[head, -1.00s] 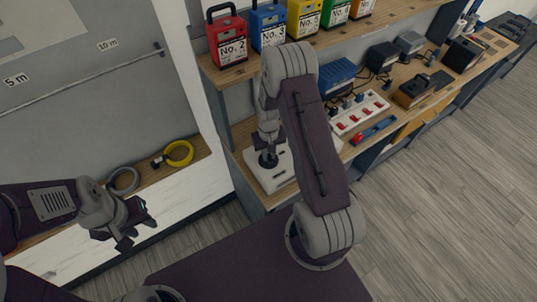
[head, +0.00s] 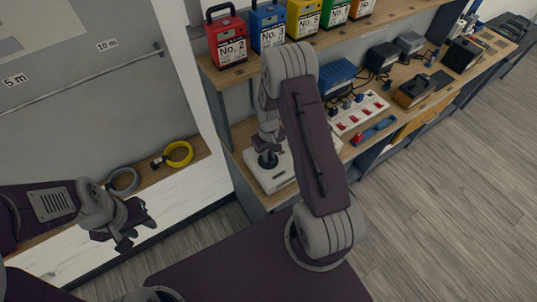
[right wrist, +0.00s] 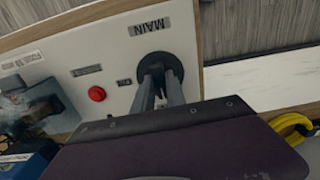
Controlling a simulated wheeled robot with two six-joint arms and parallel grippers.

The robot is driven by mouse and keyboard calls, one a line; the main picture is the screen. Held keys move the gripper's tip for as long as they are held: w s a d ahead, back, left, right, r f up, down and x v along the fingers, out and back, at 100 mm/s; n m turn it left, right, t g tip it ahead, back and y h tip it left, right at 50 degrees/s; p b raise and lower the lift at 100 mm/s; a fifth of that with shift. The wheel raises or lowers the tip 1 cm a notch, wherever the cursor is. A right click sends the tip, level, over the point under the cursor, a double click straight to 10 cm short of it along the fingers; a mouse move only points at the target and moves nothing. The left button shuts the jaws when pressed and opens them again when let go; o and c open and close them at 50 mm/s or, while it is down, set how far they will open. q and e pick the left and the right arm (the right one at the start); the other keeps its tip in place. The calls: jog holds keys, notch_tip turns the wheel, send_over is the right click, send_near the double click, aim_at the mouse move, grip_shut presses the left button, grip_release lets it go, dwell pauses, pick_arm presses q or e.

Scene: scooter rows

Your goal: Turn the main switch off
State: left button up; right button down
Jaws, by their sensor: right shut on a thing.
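The main switch is a dark round knob (right wrist: 160,68) on a white box (right wrist: 115,60) marked MAIN. In the head view the white box (head: 272,178) stands on the lower shelf, partly behind my right arm. My right gripper (right wrist: 163,88) is shut on the knob, its two fingers reaching down to it in the right wrist view. In the head view my right gripper (head: 267,154) is over the box, partly hidden by its own arm. The fingers cover part of the knob, so its exact setting is unclear. My left gripper (head: 136,228) is open and empty, away from the box.
A red button (right wrist: 97,93) sits on the box beside the knob. A white power strip with red switches (head: 358,112) lies to the right. Numbered battery cases (head: 268,27) stand on the shelf above. A yellow ring (head: 179,154) lies on the left ledge.

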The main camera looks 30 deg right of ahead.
jog(key=c, duration=1.6)
grip_release()
jog(key=shift+w+r, duration=0.15)
jog(key=shift+w, duration=0.15)
jog(key=shift+o, duration=1.2)
jog(key=shift+s, duration=0.1)
notch_tip(320, 180, up, 9)
jog(key=b, duration=0.1)
jog(key=shift+a, duration=0.1)
